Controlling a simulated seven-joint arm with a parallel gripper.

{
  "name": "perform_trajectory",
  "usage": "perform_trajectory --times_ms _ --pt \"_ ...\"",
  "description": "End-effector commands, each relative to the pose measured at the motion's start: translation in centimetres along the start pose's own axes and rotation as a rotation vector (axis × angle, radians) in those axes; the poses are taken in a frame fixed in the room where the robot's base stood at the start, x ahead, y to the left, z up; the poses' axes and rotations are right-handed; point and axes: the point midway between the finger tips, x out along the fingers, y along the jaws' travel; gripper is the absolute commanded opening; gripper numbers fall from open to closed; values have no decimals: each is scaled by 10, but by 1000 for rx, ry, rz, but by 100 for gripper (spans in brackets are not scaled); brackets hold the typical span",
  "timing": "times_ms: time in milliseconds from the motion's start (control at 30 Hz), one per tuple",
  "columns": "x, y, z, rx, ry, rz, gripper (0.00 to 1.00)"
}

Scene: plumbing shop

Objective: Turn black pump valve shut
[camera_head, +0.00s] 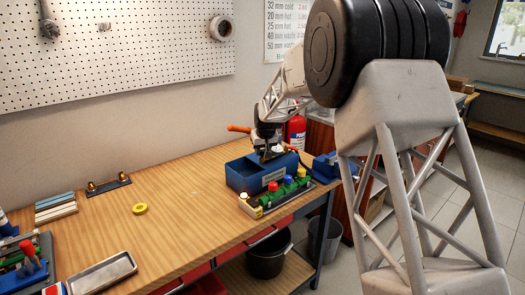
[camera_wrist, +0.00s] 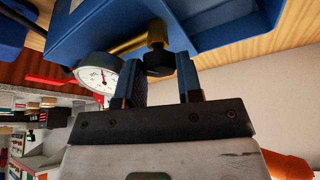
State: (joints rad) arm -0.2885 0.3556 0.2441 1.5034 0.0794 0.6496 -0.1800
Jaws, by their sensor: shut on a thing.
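The blue pump (camera_head: 243,177) stands near the table's front right edge, with a label on its front and an orange lever handle (camera_head: 238,128) sticking out to the left. My gripper (camera_head: 267,153) reaches down over the pump; in the wrist view its two blue fingers (camera_wrist: 160,65) are shut on the black valve knob (camera_wrist: 159,62). The knob sits on a brass stem (camera_wrist: 156,30) coming from the pump's blue body. A round white gauge (camera_wrist: 98,72) is right beside the left finger. In the head view my gripper hides the knob, and its turn angle cannot be told.
A green manifold with colored knobs (camera_head: 273,194) lies along the pump's front. A blue vise (camera_head: 327,167) and a red extinguisher (camera_head: 296,131) are to the right. A yellow ring (camera_head: 140,208) and a metal tray (camera_head: 103,273) lie leftward.

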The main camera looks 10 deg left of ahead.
Motion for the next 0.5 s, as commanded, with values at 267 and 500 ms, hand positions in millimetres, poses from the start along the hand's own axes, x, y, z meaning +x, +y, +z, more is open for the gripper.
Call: perform_trajectory --times_ms 267,500 --pt "0 -2 0 148 -1 62 10" --pt "0 -2 0 273 0 113 10"
